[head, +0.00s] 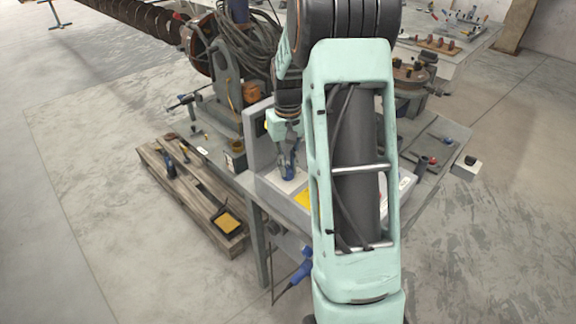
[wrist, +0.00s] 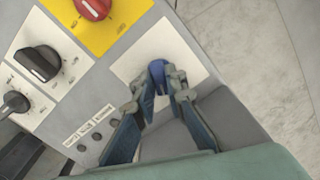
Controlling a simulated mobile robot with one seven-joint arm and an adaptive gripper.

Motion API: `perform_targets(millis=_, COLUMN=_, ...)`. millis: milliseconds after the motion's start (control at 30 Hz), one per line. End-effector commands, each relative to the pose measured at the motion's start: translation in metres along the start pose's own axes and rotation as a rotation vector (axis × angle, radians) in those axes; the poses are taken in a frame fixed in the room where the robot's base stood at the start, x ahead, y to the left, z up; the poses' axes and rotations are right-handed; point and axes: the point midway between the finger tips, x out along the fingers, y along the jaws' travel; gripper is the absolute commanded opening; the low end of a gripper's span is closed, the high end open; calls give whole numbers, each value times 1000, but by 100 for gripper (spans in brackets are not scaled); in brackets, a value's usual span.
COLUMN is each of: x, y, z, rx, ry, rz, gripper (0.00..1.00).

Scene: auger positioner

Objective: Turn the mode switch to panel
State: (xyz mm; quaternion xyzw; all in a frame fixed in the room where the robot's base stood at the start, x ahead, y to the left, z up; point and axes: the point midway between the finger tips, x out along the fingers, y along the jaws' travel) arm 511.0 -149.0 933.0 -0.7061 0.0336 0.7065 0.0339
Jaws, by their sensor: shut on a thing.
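A blue rotary knob (wrist: 157,67) stands on a white plate (wrist: 134,62) on the grey control panel in the wrist view. It appears to be the mode switch, but no label on it can be read. My gripper (wrist: 160,88) is shut on the knob, one finger on each side. The fingers hide part of the knob and its plate, so its pointing direction cannot be told. In the head view my gripper (head: 290,164) is down at the panel beside its raised grey back, and my arm covers much of the panel.
To the left in the wrist view are a red knob (wrist: 94,8) on a yellow plate, a black knob (wrist: 40,62) and another black knob (wrist: 15,103). Small round buttons (wrist: 97,137) lie near the fingers. A wooden pallet (head: 195,190) is on the floor.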

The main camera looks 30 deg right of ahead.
Motion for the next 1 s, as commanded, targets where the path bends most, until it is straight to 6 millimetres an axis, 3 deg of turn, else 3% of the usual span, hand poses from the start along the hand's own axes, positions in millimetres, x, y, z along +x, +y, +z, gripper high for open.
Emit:
perform_targets(millis=500, x=-1, y=0, z=-1, rx=-372, ry=2, rz=1, gripper=0)
perform_targets(millis=1000, x=-1, y=0, z=-1, rx=-461, ry=3, rz=2, gripper=0)
